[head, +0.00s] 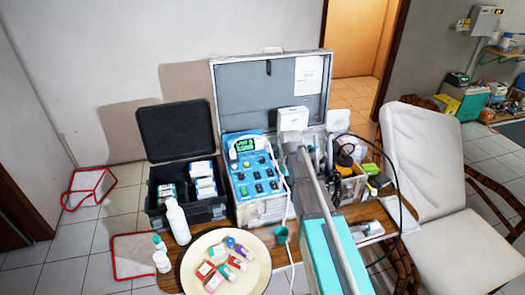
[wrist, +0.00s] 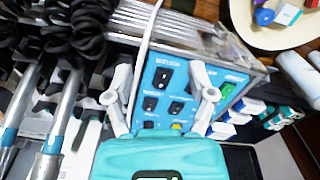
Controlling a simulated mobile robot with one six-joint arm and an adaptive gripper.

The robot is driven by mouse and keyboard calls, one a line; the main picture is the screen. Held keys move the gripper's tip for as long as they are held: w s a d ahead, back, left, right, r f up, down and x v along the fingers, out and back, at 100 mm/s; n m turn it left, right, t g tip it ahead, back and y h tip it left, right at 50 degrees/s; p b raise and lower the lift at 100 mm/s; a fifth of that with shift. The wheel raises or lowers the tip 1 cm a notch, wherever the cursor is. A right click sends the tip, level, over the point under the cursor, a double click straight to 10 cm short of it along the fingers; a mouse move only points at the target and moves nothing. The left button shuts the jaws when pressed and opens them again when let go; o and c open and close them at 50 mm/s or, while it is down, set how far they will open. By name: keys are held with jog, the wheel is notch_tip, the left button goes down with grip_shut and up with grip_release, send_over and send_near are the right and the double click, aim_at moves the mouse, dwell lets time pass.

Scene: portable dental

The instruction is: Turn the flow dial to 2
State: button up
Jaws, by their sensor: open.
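In the wrist view the panel (wrist: 187,85) lies beyond my gripper (wrist: 160,92). My gripper is open, its two pale fingers spread across part of the panel, with nothing visible between them but panel. I cannot tell which control is the flow dial or read its setting. A yellow control (wrist: 176,127) shows near my gripper's teal body, which hides the panel's lower part in that view.
A black open box (head: 184,165) and white bottle (head: 177,221) stand left of the unit. A cream plate (head: 225,280) with small boxes lies in front. A white hose (head: 285,182) hangs beside the panel. A padded chair (head: 430,150) is at right.

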aim_at(262, 158)
jog(key=w+a+r+n+p, duration=0.2)
jog(key=w+r, duration=0.1)
jog(key=w, duration=0.4)
jog(key=w+a+r+n+p, duration=0.2)
jog(key=w+a+n+p, duration=0.1)
jog(key=w, duration=0.4)
jog(key=w+a+r+n+p, duration=0.2)
jog(key=w+a+r, duration=0.1)
jog(key=w, duration=0.4)
jog(key=shift+r+n, duration=0.3)
jog(key=shift+a+f, duration=0.1)
jog(key=shift+f, duration=0.1)
notch_tip(262, 158, down, 13)
jog(key=b, duration=1.3)
jog(key=shift+f+b, duration=0.2)
jog(key=shift+b, duration=0.1)
jog(key=shift+c, duration=0.3)
grip_shut()
